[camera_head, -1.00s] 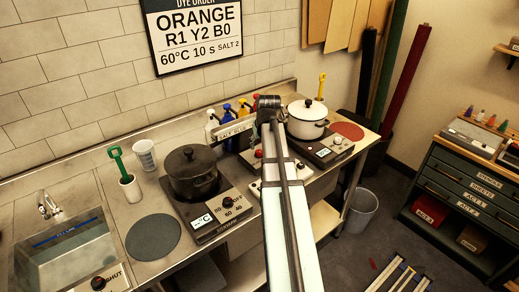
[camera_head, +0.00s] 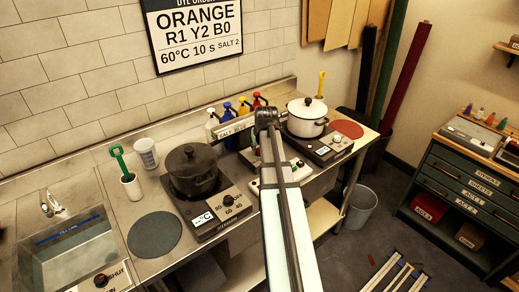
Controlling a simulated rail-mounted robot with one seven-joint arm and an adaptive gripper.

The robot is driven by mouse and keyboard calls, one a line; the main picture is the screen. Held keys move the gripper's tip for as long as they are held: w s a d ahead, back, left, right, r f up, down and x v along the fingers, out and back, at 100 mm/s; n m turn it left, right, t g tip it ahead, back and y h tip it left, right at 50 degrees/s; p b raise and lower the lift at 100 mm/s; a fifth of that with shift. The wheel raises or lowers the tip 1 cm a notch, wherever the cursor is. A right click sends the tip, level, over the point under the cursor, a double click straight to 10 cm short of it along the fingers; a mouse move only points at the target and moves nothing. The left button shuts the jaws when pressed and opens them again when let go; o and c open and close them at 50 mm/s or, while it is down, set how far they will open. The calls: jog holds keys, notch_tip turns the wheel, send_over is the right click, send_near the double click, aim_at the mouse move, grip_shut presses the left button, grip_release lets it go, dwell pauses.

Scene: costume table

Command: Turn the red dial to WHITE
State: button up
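A white control panel (camera_head: 254,186) lies on the bench between the two hotplates, with my arm crossing in front of it. Small knobs show on its right part, but my arm covers much of it. I cannot clearly make out the red dial or the word WHITE at this moment. My arm rises from the bottom middle to a dark joint above the panel. My gripper is hidden behind the arm, so its fingers and any contact with a dial do not show.
A dark pot (camera_head: 193,171) stands on the left hotplate (camera_head: 206,232), and a white pot (camera_head: 307,118) on the right one. Several pump bottles (camera_head: 228,109) stand behind the panel. A sink (camera_head: 70,245) is at left, and a grey bin (camera_head: 359,207) stands on the floor.

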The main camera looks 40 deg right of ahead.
grip_shut()
jog(key=n, duration=0.1)
jog(key=n+y+b, duration=0.1)
jog(key=n, duration=0.2)
jog(key=shift+d+f+y, duration=0.1)
jog(key=shift+d+y, duration=0.15)
jog(key=shift+y, duration=0.15)
jog(key=shift+d+n+y+b, duration=0.15)
jog(key=shift+n+y+b, duration=0.75)
jog(key=shift+n, duration=1.5)
jog(key=o, duration=1)
grip_release()
jog(key=v, duration=1.2)
